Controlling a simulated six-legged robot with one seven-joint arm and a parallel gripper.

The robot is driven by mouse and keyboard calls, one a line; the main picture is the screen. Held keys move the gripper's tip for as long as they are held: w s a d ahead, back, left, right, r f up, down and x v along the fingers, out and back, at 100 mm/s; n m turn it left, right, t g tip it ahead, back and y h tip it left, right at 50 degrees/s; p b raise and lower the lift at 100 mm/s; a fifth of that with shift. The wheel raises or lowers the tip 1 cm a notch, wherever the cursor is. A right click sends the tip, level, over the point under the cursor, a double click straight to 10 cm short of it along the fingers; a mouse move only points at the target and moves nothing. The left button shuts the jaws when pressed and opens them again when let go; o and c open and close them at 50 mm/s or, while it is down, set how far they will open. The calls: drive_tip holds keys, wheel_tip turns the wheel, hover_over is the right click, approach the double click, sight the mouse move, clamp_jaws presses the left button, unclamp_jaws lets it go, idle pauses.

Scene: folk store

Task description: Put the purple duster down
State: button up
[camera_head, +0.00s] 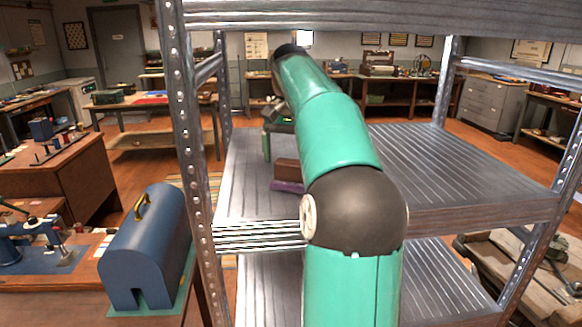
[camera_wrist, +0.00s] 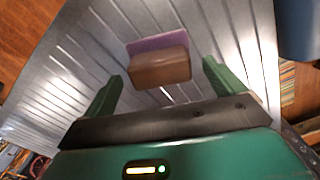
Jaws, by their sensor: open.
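The purple duster, a brown block on a purple pad, rests on the ribbed metal shelf (camera_head: 440,160). In the head view the duster (camera_head: 288,186) is near the shelf's left side, partly hidden by my arm. My gripper (camera_head: 267,150) is above the shelf just behind the duster, with one green finger showing. In the wrist view the duster (camera_wrist: 158,70) lies ahead of and between the spread fingers of my gripper (camera_wrist: 162,72), with gaps on both sides. The gripper is open and holds nothing.
Metal uprights (camera_head: 187,140) and a shelf overhead (camera_head: 370,18) frame the space around my arm. The shelf right of my arm is bare. A blue domed case (camera_head: 150,250) stands outside the rack on the left.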

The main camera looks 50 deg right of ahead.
sight(290, 162)
drive_tip(key=shift+r, duration=1.8)
